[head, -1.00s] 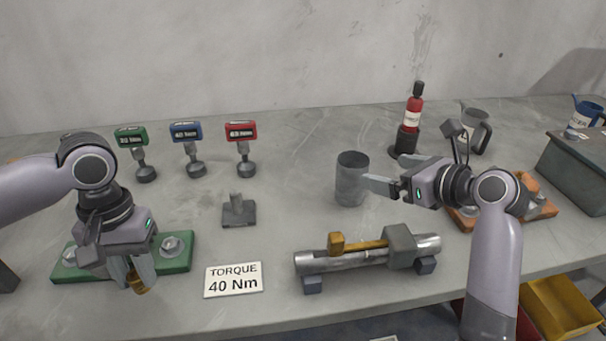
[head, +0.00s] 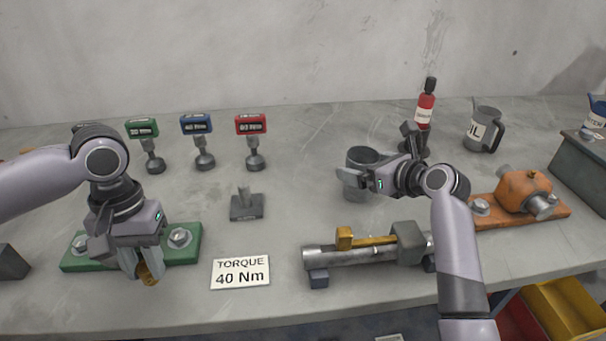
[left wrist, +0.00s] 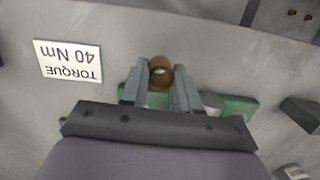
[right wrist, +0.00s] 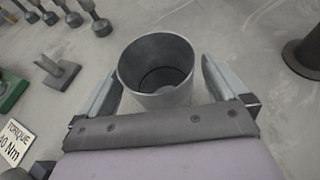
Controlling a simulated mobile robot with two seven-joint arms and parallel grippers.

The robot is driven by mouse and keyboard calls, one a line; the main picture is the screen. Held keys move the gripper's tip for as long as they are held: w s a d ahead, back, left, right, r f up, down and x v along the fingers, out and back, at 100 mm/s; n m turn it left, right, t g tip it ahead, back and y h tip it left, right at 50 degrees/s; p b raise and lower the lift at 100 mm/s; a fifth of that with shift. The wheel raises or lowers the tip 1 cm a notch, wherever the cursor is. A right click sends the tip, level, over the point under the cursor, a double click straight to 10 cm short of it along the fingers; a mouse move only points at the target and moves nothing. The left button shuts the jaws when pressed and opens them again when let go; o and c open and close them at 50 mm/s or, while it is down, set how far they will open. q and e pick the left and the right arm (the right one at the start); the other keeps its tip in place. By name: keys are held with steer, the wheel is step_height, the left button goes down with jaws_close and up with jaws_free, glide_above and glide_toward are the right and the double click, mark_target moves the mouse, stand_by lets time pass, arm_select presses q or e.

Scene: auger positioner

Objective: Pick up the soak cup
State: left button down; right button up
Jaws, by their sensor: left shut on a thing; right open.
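The soak cup is a grey metal cup (head: 362,160), open at the top and upright on the bench. In the right wrist view the cup (right wrist: 157,72) sits between the two spread fingers of my right gripper (right wrist: 160,85), and its inside looks empty. In the head view the right gripper (head: 358,180) is at the cup, partly hiding it. My left gripper (head: 140,265) is shut on a small brass ring-like part (left wrist: 161,72) above the green plate (head: 78,262).
A pipe on blocks with a brass piece (head: 365,240) lies in front of the cup. A red bottle (head: 426,105), a grey jug (head: 484,130) and an orange fixture (head: 522,190) stand to the right. Three torque tools (head: 198,140) and a torque card (head: 240,272) are left.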

steer(key=shift+w+a+f, duration=0.25)
steer(key=shift+w+a, duration=0.05)
steer(key=shift+w, duration=0.25)
steer(key=c, duration=1.1)
steer(key=shift+r, duration=0.1)
arm_select(q)
steer(key=shift+r+p, duration=0.55)
arm_select(e)
step_height(320, 180, up, 20)
arm_select(q)
steer(key=shift+f+b, duration=1.35)
arm_select(e)
steer(key=shift+f, duration=8.65)
